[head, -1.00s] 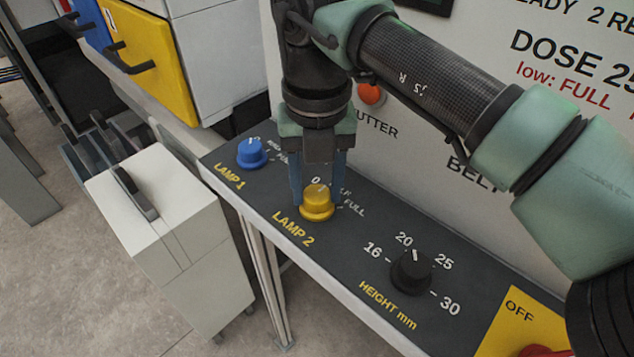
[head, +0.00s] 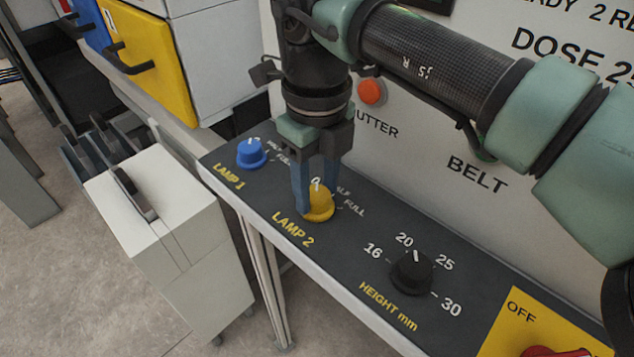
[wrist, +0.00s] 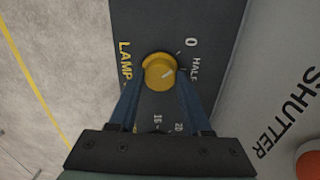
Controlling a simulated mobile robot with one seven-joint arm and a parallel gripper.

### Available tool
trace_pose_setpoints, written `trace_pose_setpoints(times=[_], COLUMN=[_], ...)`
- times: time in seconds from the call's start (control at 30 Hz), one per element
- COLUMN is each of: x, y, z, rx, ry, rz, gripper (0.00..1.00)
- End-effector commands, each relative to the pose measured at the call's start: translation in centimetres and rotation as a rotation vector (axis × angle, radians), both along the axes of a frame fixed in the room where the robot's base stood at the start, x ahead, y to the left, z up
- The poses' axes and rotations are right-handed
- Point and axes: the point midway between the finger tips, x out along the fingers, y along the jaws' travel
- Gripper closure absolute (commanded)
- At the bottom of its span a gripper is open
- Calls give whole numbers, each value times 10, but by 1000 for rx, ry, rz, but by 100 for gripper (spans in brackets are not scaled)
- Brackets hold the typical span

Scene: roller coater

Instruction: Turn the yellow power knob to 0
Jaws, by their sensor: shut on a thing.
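The yellow knob (head: 319,207) sits on the dark sloping panel above the label LAMP 2, with marks 0, HALF and FULL behind it. My gripper (head: 316,199) points down over it, with its two blue fingers shut on the knob's sides. In the wrist view the yellow knob (wrist: 158,70) lies between the fingertips of my gripper (wrist: 160,82). Its white pointer line slants right and slightly up, seemingly between 0 and HALF. The 0 mark (wrist: 190,42) is up and right of the knob; FULL is not readable there.
A blue LAMP 1 knob (head: 251,153) is left of my gripper, and a black height knob (head: 411,272) is right of it. An orange shutter button (head: 371,91) is on the wall behind. A red switch (head: 545,351) sits on a yellow plate at lower right.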

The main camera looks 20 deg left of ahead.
Motion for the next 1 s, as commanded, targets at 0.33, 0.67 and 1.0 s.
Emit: trace_pose_setpoints(times=[0.33,0.67,1.0], x=[1,1,0], y=[1,1,0], z=[1,2,1], rx=[4,4,2], ry=[-5,-5,-2], rz=[69,71,69], gripper=[100,100,22])
